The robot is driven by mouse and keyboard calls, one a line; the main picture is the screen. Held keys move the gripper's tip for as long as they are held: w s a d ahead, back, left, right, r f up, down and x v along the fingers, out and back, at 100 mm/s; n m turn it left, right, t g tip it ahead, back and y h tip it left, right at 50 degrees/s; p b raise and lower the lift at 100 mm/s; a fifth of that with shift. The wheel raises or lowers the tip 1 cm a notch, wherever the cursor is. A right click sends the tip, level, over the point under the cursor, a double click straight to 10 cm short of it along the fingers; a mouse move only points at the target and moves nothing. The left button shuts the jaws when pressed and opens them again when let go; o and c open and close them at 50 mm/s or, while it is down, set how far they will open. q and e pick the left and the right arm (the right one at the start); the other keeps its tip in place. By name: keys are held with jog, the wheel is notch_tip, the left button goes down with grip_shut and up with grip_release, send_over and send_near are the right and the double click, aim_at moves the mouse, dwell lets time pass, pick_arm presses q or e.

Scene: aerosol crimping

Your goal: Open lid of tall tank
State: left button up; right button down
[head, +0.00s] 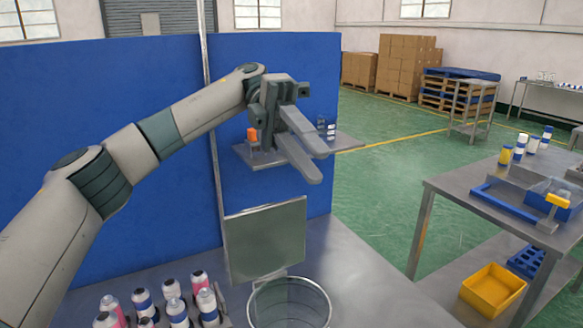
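The tall tank (290,305) is a clear round vessel with a metal rim at the bottom centre, its lower part cut off by the frame. A flat square grey-green plate with a metal frame, which looks like its lid (265,243), stands upright behind the rim on a hinge-like bracket. My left gripper (318,167) is above and to the right of the plate, apart from it. Its two fingers are spread, with nothing between them. My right gripper is not in view.
Several small bottles (172,289) stand left of the tank. A small shelf (349,141) on the blue panel (120,75) is partly hidden behind my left gripper. The metal tabletop (375,290) right of the tank is clear. A side table (460,190) with bottles stands further right.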

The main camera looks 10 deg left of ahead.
pick_arm(q)
jog(key=shift+d+r, duration=0.1)
jog(key=shift+d, duration=0.05)
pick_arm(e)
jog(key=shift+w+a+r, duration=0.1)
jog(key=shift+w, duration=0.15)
